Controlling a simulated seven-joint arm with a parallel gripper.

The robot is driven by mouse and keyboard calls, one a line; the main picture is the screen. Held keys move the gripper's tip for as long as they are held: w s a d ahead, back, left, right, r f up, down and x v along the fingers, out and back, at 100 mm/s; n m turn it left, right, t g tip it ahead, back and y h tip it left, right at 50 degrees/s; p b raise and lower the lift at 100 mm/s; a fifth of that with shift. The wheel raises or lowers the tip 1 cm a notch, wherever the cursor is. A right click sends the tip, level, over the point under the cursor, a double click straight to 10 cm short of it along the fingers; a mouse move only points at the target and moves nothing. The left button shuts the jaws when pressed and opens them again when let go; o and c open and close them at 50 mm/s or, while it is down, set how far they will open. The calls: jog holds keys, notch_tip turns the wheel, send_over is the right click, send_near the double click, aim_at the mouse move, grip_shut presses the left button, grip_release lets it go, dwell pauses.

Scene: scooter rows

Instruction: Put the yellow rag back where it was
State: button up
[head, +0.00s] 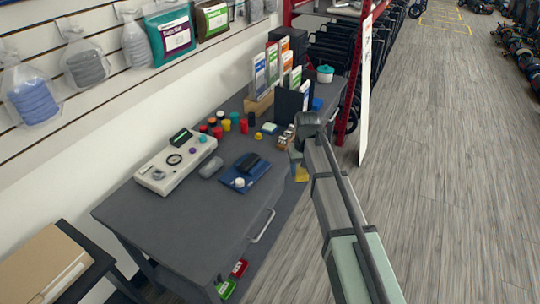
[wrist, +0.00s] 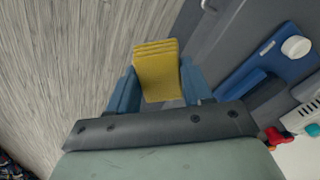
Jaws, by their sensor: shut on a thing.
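The yellow rag (wrist: 157,72) is a folded block between the two blue-grey fingers of my gripper (wrist: 159,92) in the wrist view. My gripper is shut on it. In the head view a small part of the rag (head: 301,174) shows below my gripper (head: 298,160), beside the right edge of the dark grey workbench (head: 205,225). Floor shows behind the rag in the wrist view. My arm hides part of the bench's right side in the head view.
On the bench are a white control box (head: 160,178), a blue plate (head: 236,183) with a black part and white knob, a grey mouse-like object (head: 211,167), several coloured caps and a brochure rack (head: 259,104). A drawer handle (head: 263,226) sticks out in front. The bench's near end is clear.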

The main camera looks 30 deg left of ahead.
jog(key=w+a+r, duration=0.1)
jog(key=w+a, duration=0.4)
jog(key=a, duration=0.7)
jog(key=r+m, duration=0.2)
jog(key=m, duration=0.1)
send_over(270, 154)
jog(key=shift+s+f+m, duration=0.1)
jog(key=shift+f+m, duration=0.55)
jog(key=shift+f, duration=1.1)
jog(key=shift+f+m, duration=0.6)
jog(key=shift+f, duration=1.15)
jog(key=shift+s+f+m, duration=0.1)
jog(key=shift+f+m, duration=0.55)
jog(key=shift+f, duration=1.1)
jog(key=shift+f, duration=0.15)
jog(key=o, duration=0.9)
notch_tip(270, 154, up, 12)
jog(key=shift+r, duration=0.15)
